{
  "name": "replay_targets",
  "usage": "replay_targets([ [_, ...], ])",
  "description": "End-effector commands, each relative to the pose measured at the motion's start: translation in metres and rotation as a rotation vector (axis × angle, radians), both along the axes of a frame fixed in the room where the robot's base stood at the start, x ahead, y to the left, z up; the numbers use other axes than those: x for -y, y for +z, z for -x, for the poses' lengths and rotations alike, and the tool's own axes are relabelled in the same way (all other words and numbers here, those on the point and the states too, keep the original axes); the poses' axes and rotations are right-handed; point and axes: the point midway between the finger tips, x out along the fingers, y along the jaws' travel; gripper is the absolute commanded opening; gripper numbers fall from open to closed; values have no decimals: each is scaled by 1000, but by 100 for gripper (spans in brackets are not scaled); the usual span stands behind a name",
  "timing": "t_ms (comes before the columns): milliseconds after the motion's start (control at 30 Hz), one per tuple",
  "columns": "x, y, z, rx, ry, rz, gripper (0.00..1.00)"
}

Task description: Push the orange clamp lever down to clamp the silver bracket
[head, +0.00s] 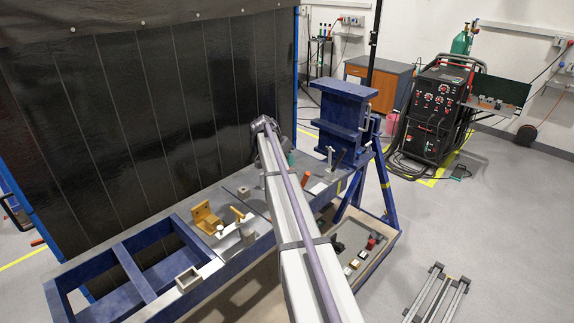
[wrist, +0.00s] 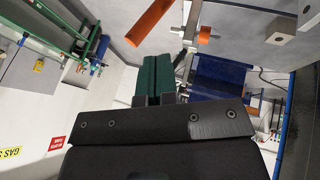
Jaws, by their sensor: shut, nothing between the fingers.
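The orange clamp lever (head: 237,213) stands raised and tilted on the blue bench in the head view. A long orange bar, which looks like this lever (wrist: 149,22), crosses the top of the wrist view beside a metal post and a small orange tip (wrist: 204,35). The fingers are apart from the lever in the wrist view. In the head view my arm hides most of the gripper.
A yellow-orange angle piece (head: 205,217) stands left of the lever. A square metal tube (head: 188,279) lies on the bench's front edge. A blue steel block (head: 343,110) rises at the bench's right end. A tray of small parts (head: 352,250) sits below. A dark curtain (head: 170,110) closes the back.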

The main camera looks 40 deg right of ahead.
Motion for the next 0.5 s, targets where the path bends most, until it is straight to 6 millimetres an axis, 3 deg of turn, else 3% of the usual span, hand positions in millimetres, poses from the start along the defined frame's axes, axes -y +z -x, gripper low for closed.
replay_targets([
  [33, 4, -18, 3, 0, -1, -1, 0],
  [200, 21, -49, 11, 0, 1, -1, 0],
  [333, 30, -62, 16, 0, 1, -1, 0],
  [500, 34, -63, 18, 0, 2, -1, 0],
])
